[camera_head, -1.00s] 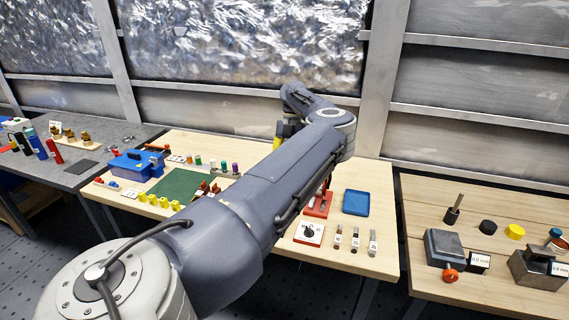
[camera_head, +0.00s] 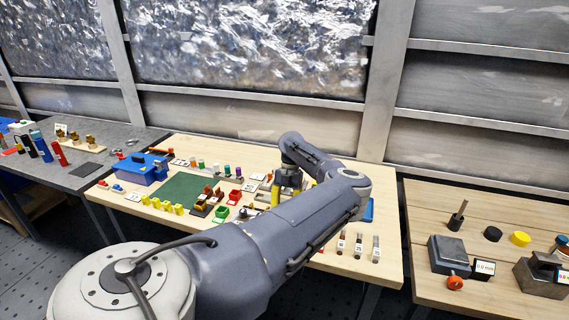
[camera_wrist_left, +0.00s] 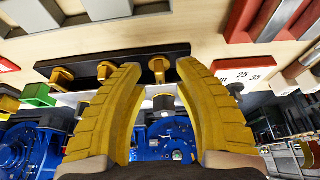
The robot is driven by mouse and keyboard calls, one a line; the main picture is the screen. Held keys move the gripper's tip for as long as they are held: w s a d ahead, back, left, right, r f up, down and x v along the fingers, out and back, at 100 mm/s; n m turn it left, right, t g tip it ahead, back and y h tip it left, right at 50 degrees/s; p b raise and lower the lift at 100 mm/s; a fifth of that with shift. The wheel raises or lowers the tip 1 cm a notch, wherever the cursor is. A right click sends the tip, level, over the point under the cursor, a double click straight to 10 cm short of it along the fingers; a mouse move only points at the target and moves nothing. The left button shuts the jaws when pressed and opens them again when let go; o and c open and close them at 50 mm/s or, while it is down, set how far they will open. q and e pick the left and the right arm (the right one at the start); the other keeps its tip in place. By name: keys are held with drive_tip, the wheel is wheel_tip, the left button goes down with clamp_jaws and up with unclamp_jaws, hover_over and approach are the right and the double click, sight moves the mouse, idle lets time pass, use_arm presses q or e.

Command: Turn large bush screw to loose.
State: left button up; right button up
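My left gripper (camera_head: 293,190) is over the back middle of the wooden table in the head view, mostly hidden by its own arm. In the left wrist view its two yellow fingers (camera_wrist_left: 157,70) are apart with nothing held. A black bar (camera_wrist_left: 190,50) with three brass screw-like pieces crosses beyond them. The right-hand brass piece (camera_wrist_left: 158,65) appears between the fingertips; whether they touch it is unclear. The other two brass pieces are the middle one (camera_wrist_left: 106,70) and the left one (camera_wrist_left: 61,77). I cannot tell which is the large bush screw. My right gripper is not in view.
A dial plate marked 10, 25, 35 (camera_wrist_left: 235,80) lies right of the fingers in the wrist view. Blue round housings (camera_wrist_left: 30,150) show below. In the head view, a blue box (camera_head: 140,168), green mat (camera_head: 180,188) and small coloured blocks crowd the table's left.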

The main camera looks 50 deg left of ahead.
use_arm(q)
drive_tip(key=shift+s+d+f, duration=0.1)
drive_tip(key=shift+f, duration=0.25)
clamp_jaws()
idle(0.3)
